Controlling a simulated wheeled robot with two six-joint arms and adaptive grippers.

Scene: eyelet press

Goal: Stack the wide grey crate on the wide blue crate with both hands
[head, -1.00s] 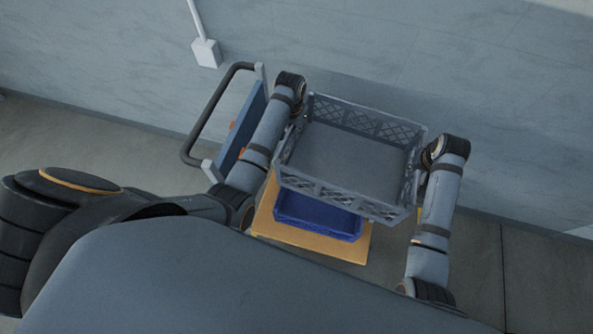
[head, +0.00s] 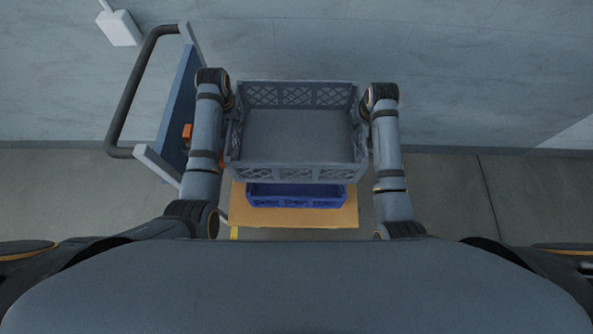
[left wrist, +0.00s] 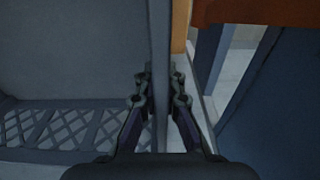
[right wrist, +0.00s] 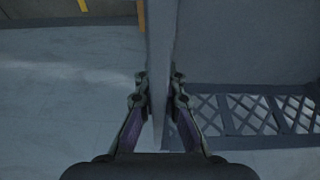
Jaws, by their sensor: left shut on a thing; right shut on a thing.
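The wide grey crate (head: 295,172) is empty, with lattice walls, and hangs level between my two arms in the head view. The wide blue crate (head: 297,202) sits below it on a tan board, its far part hidden by the grey crate. My left gripper (left wrist: 160,82) is shut on the grey crate's left wall (left wrist: 159,50). My right gripper (right wrist: 160,82) is shut on the grey crate's right wall (right wrist: 161,40). In the head view the grey crate appears above and beyond the blue crate's near wall; I cannot tell the gap between them.
The tan board (head: 300,217) is the deck carrying the blue crate. A cart handle (head: 124,95) and a blue panel (head: 178,110) stand close left of my left arm. A wall (head: 450,80) rises behind. The floor (head: 450,200) at right is clear.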

